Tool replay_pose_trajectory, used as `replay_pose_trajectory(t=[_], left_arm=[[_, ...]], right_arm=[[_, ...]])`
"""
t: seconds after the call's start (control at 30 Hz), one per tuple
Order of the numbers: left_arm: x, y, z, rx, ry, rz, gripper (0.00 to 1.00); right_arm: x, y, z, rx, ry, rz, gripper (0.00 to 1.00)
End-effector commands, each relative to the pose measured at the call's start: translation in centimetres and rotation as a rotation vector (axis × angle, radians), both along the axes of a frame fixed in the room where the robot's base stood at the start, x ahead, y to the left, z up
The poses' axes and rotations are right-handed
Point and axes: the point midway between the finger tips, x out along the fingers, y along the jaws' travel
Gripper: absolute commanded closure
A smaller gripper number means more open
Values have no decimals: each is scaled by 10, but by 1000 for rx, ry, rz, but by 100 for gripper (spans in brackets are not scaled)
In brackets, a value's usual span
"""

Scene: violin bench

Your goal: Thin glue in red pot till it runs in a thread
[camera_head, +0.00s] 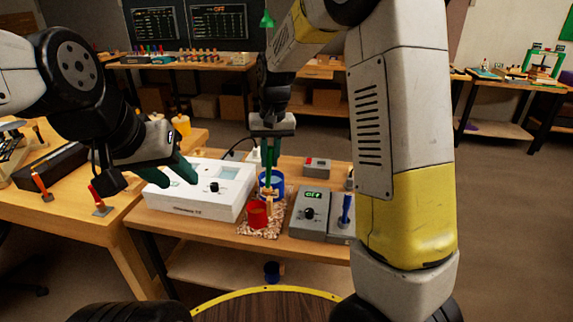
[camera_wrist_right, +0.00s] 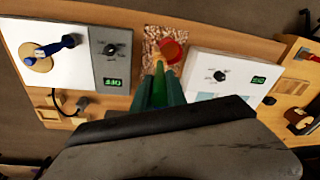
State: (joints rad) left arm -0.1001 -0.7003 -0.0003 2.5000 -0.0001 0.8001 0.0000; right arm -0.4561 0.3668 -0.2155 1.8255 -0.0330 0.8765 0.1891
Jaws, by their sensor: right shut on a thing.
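The red pot (camera_head: 257,214) stands on a speckled mat (camera_head: 272,232) near the bench's front edge. It also shows in the right wrist view (camera_wrist_right: 173,50). A blue pot (camera_head: 276,181) stands just behind it, partly hidden by my right gripper. My right gripper (camera_head: 269,178) points down over the pots, shut on a slim tan wooden piece (camera_head: 270,196), whose lower end is beside or over the red pot; I cannot tell which. The glue inside the red pot is not visible. My left gripper (camera_head: 170,174) is open and empty over the white box, its green fingers apart.
A white box with a dial (camera_head: 203,207) stands left of the mat. A grey control unit with a green display (camera_head: 309,212) and a blue-handled item (camera_head: 346,208) stand to the right. A small grey box with a red top (camera_head: 318,166) is behind. My right arm covers the bench's right side.

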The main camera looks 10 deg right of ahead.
Motion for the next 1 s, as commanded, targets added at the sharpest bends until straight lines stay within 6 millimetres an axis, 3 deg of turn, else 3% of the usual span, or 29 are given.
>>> replay_pose_trajectory(t=[0.13,0.37,1.0], left_arm=[[0,0,0,0,0,0,61],[0,0,0,0,0,0,61],[0,0,0,0,0,0,61]], right_arm=[[11,15,4,15,-6,-1,100],[14,20,-4,20,-6,-1,100],[14,20,-79,19,-4,-1,100]])
